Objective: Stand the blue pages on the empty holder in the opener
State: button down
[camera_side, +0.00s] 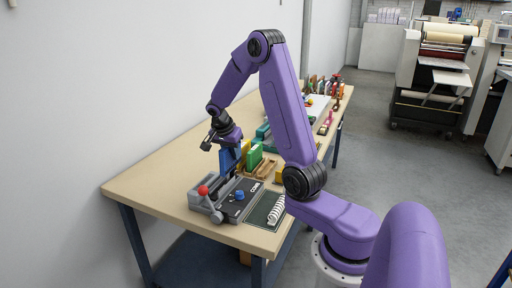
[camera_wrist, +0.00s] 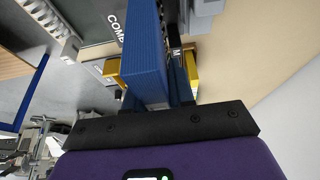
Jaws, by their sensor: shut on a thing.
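My gripper (camera_side: 226,148) is shut on the blue pages (camera_side: 227,161), a thick upright blue block. In the wrist view the blue pages (camera_wrist: 145,45) fill the space between the fingers and run away from the camera. In the side view they hang close behind the grey opener (camera_side: 212,205), which has a red-knobbed lever (camera_side: 203,190) and a dark board marked COMB. I cannot tell whether the lower edge of the pages touches anything. The empty holder cannot be made out clearly in either view.
Green pages (camera_side: 254,157) stand just right of the blue ones, near a yellow block (camera_side: 279,173). A blue knob (camera_side: 239,195) is on the opener's board. A white comb (camera_side: 276,211) lies on a dark mat at the bench's front right. The bench's (camera_side: 150,190) left part is clear.

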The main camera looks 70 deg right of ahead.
aim_at(222, 172)
jog(key=w+a, duration=0.1)
jog(key=w+a+f, duration=0.1)
jog(key=shift+w+a, duration=0.25)
jog(key=shift+a, duration=0.15)
jog(key=shift+f, duration=2.7)
jog(key=shift+f, duration=0.6)
jog(key=c, duration=1.2)
grip_release()
jog(key=shift+c, duration=0.2)
jog(key=shift+r, duration=0.1)
jog(key=v, duration=1)
jog(key=shift+a+r, duration=0.2)
jog(key=shift+r, duration=0.15)
